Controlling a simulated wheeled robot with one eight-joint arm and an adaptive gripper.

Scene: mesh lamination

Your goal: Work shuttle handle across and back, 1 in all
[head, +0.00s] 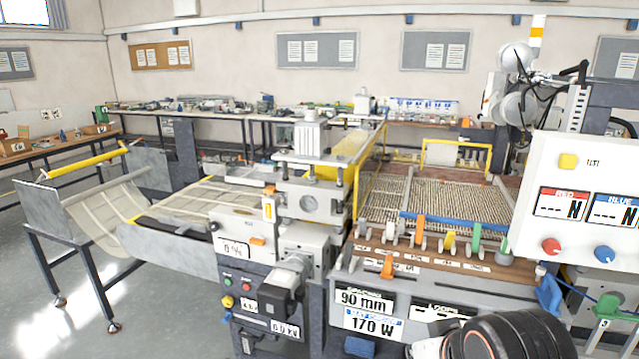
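A woven mesh panel (470,198) lies on the right-hand bed of the machine. A blue bar (455,222) runs along its front edge. Another orange piece (387,266) sits lower on the brown front rail (440,262). I cannot tell which of these is the shuttle handle. Part of my arm shows dark and rounded at the bottom right and hides some of the machine's lower front. My gripper's fingers are not in view.
A white panel (585,180) with red and blue knobs stands close at the right. The grey press head (310,200) rises in the middle. A roll stand (85,215) is at the left, with open floor (165,315) before it. Cluttered benches line the back wall.

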